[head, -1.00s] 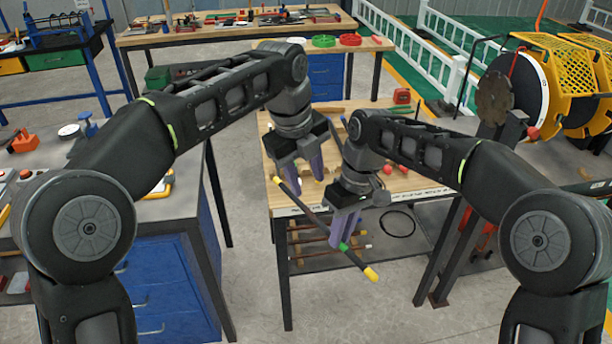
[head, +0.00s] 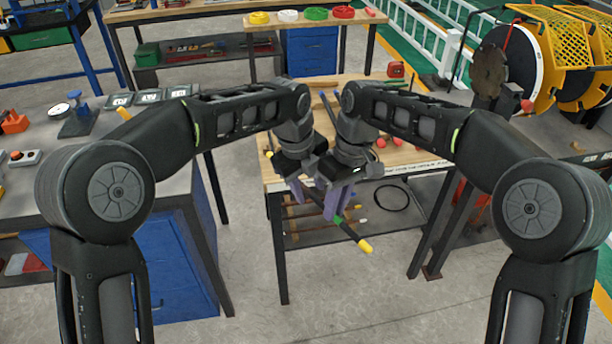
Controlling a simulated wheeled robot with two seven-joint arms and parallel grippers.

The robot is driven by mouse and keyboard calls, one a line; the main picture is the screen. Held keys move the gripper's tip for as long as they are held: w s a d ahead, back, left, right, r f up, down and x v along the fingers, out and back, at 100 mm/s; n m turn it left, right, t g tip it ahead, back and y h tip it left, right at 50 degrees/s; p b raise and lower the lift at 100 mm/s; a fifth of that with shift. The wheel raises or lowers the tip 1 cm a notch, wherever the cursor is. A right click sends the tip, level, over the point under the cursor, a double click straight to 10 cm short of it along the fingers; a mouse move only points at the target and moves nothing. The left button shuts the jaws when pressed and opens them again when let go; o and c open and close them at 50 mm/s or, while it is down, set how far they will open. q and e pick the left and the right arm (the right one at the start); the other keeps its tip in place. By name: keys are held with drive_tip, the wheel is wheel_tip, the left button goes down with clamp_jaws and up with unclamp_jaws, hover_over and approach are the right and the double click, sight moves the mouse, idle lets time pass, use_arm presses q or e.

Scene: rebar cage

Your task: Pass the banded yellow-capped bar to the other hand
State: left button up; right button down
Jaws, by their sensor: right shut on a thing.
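The banded yellow-capped bar (head: 351,233) is dark and thin, with a yellow cap at its lower right end and a green band just below my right gripper. It slants down to the right in front of the workbench. My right gripper (head: 334,205) is shut on the bar near the green band. My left gripper (head: 305,190) is close beside it on the left, at the bar's upper part, with its fingers apart. The grippers hide the bar's middle, so I cannot tell whether the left fingers touch it.
The wooden workbench (head: 392,183) stands behind the grippers, with bars on its lower shelf. A grey table with blue drawers (head: 180,262) is at the left. A cable reel (head: 530,65) stands at the right. The floor in front is clear.

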use_arm(q)
drive_tip(key=shift+f, duration=0.1)
drive_tip(key=shift+c, duration=0.3)
use_arm(e)
drive_tip(key=shift+r, duration=0.1)
use_arm(q)
clamp_jaws()
idle(0.9)
use_arm(e)
drive_tip(key=c, duration=1.3)
unclamp_jaws()
